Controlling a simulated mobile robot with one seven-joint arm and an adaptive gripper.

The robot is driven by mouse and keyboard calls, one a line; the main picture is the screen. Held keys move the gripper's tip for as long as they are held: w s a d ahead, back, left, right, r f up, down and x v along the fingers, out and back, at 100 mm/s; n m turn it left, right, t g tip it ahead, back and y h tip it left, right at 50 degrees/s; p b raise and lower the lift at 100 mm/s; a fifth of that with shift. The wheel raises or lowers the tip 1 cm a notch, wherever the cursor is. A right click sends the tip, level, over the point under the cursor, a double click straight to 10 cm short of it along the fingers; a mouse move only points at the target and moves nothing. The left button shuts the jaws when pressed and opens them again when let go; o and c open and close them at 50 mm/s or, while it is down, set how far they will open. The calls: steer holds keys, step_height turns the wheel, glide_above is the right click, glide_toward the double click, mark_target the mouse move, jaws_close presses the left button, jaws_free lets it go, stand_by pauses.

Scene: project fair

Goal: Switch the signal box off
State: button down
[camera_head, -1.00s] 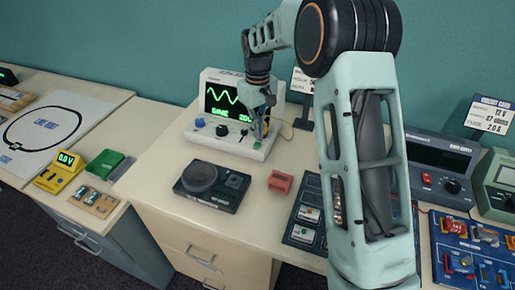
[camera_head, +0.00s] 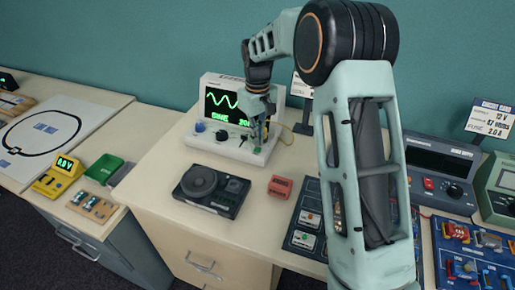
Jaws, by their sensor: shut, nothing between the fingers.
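The signal box (camera_head: 210,128) is a white unit at the back of the middle desk. Its dark screen (camera_head: 221,101) is lit and shows a green wave with green text below. A blue knob and a dark knob (camera_head: 221,135) sit on its sloped front panel, with a small green part at the lower right. My gripper (camera_head: 257,138) is shut and empty, pointing down at the right side of this panel. The fingertips are at or just above the panel; I cannot tell whether they touch. My gripper covers the panel's right part and the screen's right edge.
A black device with a round top (camera_head: 204,185) and a small red block (camera_head: 280,187) lie in front. A dark board with switches (camera_head: 303,231) is to the right, partly behind my arm. Clear desk lies left of the black device.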

mark_target(258, 149)
steer(key=shift+f+b, duration=0.6)
steer(key=shift+f, duration=0.5)
stand_by(1.2)
step_height(258, 149, up, 10)
steer(key=p, duration=0.7)
stand_by(0.5)
